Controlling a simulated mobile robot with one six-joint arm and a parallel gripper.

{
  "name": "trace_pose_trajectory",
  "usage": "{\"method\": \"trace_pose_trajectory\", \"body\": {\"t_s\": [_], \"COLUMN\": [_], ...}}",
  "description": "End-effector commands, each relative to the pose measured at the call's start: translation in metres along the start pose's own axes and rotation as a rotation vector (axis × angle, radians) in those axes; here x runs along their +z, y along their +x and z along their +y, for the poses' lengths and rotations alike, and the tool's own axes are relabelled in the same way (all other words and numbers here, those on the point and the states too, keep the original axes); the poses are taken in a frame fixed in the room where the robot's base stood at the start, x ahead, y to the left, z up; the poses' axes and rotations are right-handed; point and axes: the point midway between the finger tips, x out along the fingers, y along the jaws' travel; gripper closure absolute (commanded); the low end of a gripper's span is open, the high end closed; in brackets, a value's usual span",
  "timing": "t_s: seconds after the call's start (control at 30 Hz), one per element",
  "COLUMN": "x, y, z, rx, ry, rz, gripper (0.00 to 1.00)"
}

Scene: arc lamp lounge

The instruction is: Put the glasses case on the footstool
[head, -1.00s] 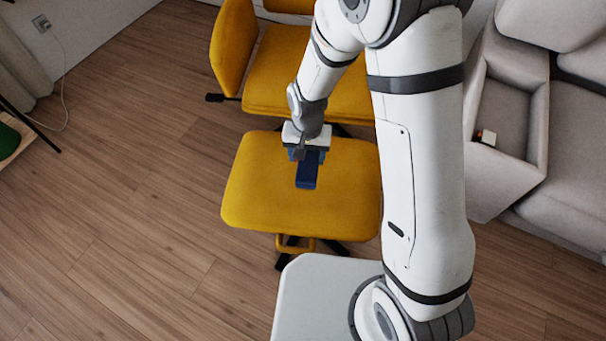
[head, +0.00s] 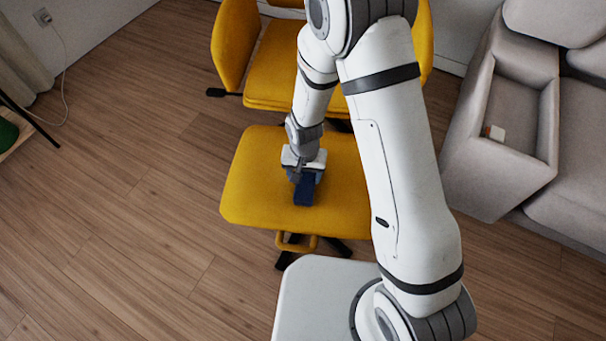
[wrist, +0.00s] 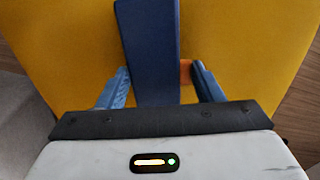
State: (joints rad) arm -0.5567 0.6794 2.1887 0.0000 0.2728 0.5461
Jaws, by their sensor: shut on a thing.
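The blue glasses case (head: 305,192) is held by my gripper (head: 303,171) over the middle of the yellow footstool (head: 255,185). In the wrist view the case (wrist: 150,45) sticks out long and flat between the blue fingers of my gripper (wrist: 160,88), which is shut on it. The footstool's yellow top (wrist: 245,50) fills most of the view behind the case. The gripper partly hides the near end of the case. I cannot tell whether the case touches the footstool.
A yellow armchair (head: 275,85) stands just behind the footstool. A grey sofa (head: 465,165) is at the right, with a small pale thing (head: 495,132) on it. Wood floor (head: 120,180) at the left is clear.

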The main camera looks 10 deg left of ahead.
Motion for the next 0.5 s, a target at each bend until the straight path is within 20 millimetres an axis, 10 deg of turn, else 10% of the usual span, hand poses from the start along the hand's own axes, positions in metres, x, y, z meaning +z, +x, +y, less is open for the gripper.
{"method": "trace_pose_trajectory", "body": {"t_s": [0.2,0.23,0.5], "x": [0.0001,0.0001,0.0003], "y": [0.0041,0.0026,0.0022], "z": [-0.0002,-0.0003,-0.0005], "rx": [0.0,0.0,0.0], "ry": [-0.001,-0.001,-0.001], "rz": [0.0,0.0,0.0], "gripper": [0.64,0.37,0.18]}}
